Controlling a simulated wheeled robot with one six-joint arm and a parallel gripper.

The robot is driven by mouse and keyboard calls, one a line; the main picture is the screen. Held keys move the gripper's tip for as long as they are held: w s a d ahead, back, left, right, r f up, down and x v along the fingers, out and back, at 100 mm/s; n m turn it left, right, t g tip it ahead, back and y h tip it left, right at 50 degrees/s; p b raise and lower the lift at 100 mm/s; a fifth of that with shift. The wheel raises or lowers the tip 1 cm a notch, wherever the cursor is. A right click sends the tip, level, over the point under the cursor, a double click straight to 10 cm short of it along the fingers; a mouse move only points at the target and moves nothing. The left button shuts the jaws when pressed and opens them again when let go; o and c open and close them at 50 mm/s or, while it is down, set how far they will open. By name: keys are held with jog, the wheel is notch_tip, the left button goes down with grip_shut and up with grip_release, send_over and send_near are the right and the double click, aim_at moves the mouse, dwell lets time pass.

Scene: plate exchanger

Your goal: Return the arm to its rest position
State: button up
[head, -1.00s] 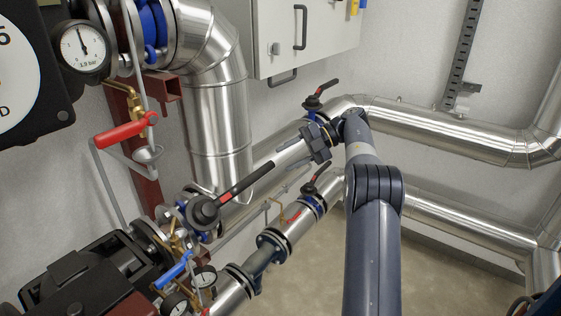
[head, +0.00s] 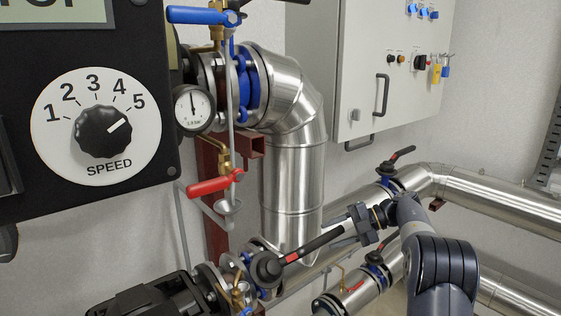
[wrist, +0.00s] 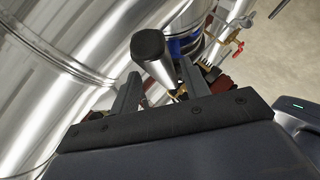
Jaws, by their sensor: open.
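My gripper (head: 352,223) is at the end of my arm, in the lower right of the head view, in front of the insulated pipes. Its jaws point left, near the end of a long black valve lever (head: 318,244) with a red band. In the wrist view my gripper (wrist: 158,80) shows two fingers standing apart. The rounded dark end of a lever (wrist: 148,45) shows at or between the fingertips. I cannot tell whether the fingers touch it.
A speed dial (head: 104,120) on a black panel is at the left. A pressure gauge (head: 193,107), a red-handled valve (head: 212,186) and a blue-handled valve (head: 200,15) are beside it. A grey cabinet (head: 350,90) hangs above. Shiny pipes (head: 490,200) run along the right wall.

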jog(key=x, duration=0.3)
jog(key=shift+s+d+f, duration=0.1)
jog(key=shift+d, duration=0.05)
dwell(0.3)
